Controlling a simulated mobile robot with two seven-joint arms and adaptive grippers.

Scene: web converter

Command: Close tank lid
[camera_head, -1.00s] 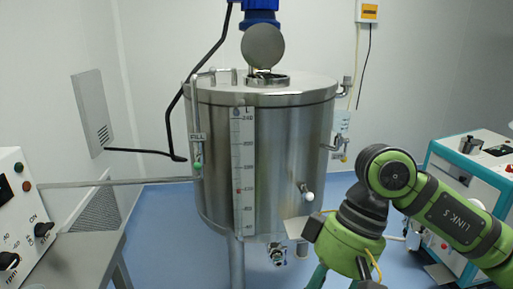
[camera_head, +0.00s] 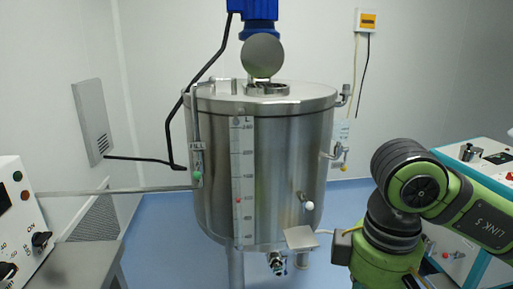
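The steel tank (camera_head: 285,150) stands in the middle of the head view. Its round lid (camera_head: 262,55) is tilted up at the back of the round opening (camera_head: 266,89) in the tank's top. The lid is open and its face is toward me. My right arm comes in from the right, low in front and to the right of the tank, well apart from the lid. The gripper on it is below the picture's edge. My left arm and gripper do not show.
A blue motor (camera_head: 259,9) hangs above the tank behind the lid. A fill pipe (camera_head: 191,125) and black hose (camera_head: 176,110) run along the left side. A control panel (camera_head: 15,225) stands at the left, a white-and-teal machine (camera_head: 470,155) at the right. Blue floor is open around the tank.

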